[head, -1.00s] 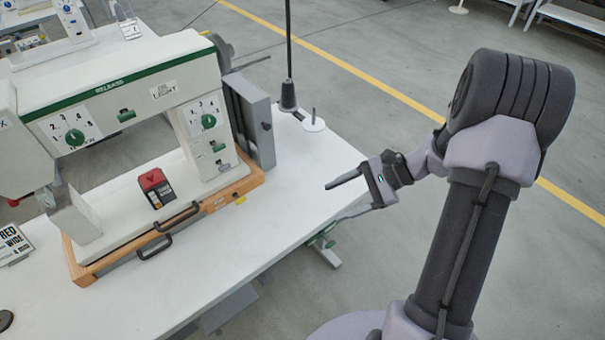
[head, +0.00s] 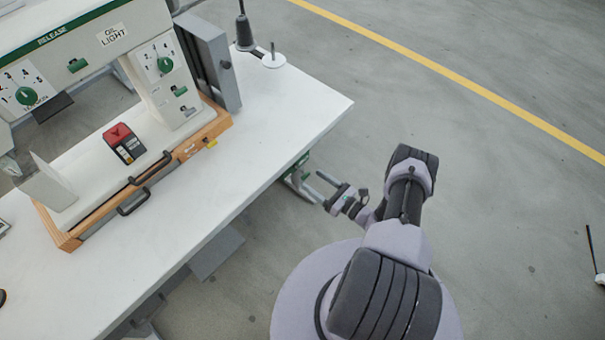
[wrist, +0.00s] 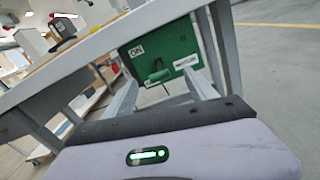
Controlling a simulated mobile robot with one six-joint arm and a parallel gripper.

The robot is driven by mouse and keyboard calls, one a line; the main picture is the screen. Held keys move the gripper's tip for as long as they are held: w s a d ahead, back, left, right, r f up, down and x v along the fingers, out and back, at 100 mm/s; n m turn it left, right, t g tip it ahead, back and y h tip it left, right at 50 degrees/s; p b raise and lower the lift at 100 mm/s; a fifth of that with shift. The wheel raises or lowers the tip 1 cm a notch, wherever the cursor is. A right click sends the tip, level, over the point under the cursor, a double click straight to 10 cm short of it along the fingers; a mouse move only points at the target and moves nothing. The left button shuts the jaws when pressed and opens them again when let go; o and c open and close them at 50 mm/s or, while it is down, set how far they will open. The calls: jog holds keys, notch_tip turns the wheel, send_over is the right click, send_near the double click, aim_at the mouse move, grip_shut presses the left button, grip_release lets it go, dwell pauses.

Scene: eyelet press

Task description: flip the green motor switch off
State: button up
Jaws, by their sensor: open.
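The green motor switch (wrist: 172,46) is a green box mounted under the tabletop in the wrist view, with an ON label at its upper left and another small, unreadable label at its right. A dark green lever (wrist: 158,72) sticks out of its face; I cannot tell its set position for sure. In the head view only a sliver of green (head: 300,162) shows below the table edge. My gripper (wrist: 158,80) is open and empty, its two fingers pointing at the box on either side of the lever, apparently short of it. In the head view my gripper (head: 326,190) is low beside the table's right end.
The white tabletop (head: 270,115) overhangs the switch, and a grey table leg (wrist: 226,45) stands right of it. On top are the eyelet press with green knobs and switches (head: 165,65) and a red-and-black block (head: 124,143).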

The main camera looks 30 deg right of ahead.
aim_at(302, 172)
jog(key=x, duration=0.6)
jog(key=shift+b, duration=0.4)
jog(key=shift+c, duration=0.3)
jog(key=c, duration=1.3)
jog(key=shift+f+t+b, duration=0.5)
jog(key=shift+f+b, duration=0.05)
jog(key=shift+b, duration=0.7)
jog(key=shift+r+b, duration=0.1)
jog(key=shift+b, duration=0.25)
jog(key=shift+r+t+y, duration=0.2)
jog(key=shift+t+y, duration=0.1)
jog(key=o, duration=1.4)
jog(key=shift+c, duration=0.2)
